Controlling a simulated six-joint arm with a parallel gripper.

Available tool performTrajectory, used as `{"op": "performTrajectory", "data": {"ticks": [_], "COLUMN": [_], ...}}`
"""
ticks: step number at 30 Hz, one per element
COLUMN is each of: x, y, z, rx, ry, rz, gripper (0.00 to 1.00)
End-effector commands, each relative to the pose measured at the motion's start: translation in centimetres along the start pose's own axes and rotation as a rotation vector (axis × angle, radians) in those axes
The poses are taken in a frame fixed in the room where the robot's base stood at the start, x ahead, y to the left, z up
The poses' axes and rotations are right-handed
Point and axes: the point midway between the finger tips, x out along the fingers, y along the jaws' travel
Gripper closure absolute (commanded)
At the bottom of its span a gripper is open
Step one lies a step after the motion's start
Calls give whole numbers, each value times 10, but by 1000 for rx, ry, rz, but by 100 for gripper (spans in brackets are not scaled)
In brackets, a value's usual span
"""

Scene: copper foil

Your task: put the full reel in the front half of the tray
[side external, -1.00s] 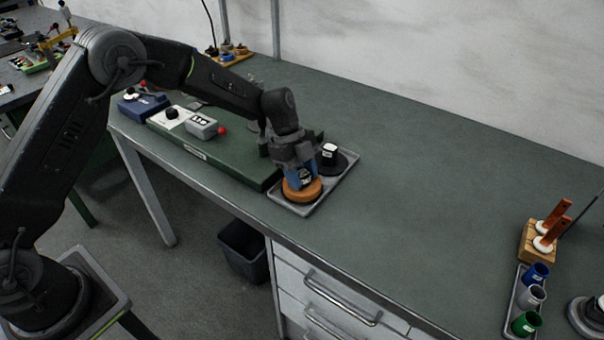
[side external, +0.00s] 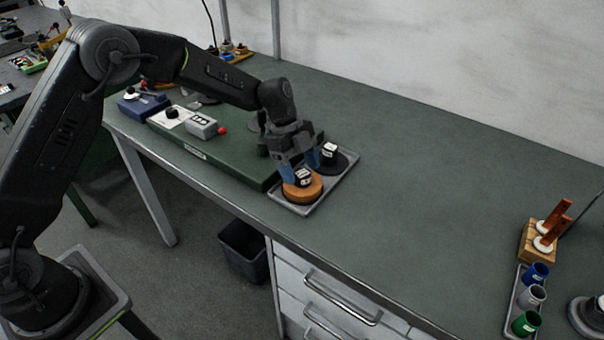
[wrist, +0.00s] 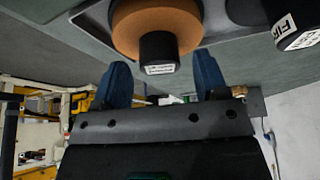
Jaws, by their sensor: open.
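The full reel (side external: 303,190), a copper-orange disc with a black hub and white label, sits in the front half of the grey tray (side external: 317,206). It also shows in the wrist view (wrist: 188,28), just beyond my fingertips. My gripper (side external: 303,171) is open, its blue fingers apart just above the reel and on either side of its hub. In the wrist view my gripper's fingers (wrist: 160,78) hold nothing between them. A dark reel with a black hub (side external: 333,160) sits in the back half of the tray.
A green board (side external: 230,155) with a grey box and red knob lies left of the tray. At the far right are a wooden block with orange-handled tools (side external: 538,240) and a rack of coloured cups (side external: 530,298). The bench right of the tray is clear.

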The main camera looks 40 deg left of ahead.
Motion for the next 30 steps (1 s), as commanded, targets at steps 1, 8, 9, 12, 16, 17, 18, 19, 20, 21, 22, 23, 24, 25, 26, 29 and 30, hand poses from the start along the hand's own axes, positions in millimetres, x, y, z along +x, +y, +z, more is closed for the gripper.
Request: {"op": "performTrajectory", "data": {"ticks": [1, 8, 9, 12, 16, 17, 18, 19, 20, 21, 22, 23, 24, 25, 26, 29, 30], "x": [-12, -61, -69, -84, -96, -98, -100, -100, -101, -101, -101, -101, -102, -104, -108, -126, -137], "y": [-1, -1, 0, 0, 0, 0, 0, 0, 0, 0, 0, 0, 1, 2, 4, 19, 29], "z": [0, 0, 0, 1, 0, 0, 0, 0, 0, 0, 0, 0, 0, -1, -3, -12, -17], "rx": [0, 0, 0, -1, -1, -1, -1, -1, -1, -1, -1, -2, -6, -14, -27, -116, -172], "ry": [-1, -1, -2, -1, -1, -1, -1, -1, -1, -1, -1, -1, -3, -6, -11, -40, -58], "rz": [-7, -5, -4, -3, -2, -2, -1, -1, -1, 0, 0, 0, -2, -5, -9, -37, -55], "gripper": [33, 33, 33, 33, 33, 33, 33, 33, 33, 33, 33, 33, 33, 33, 33, 33, 33]}}
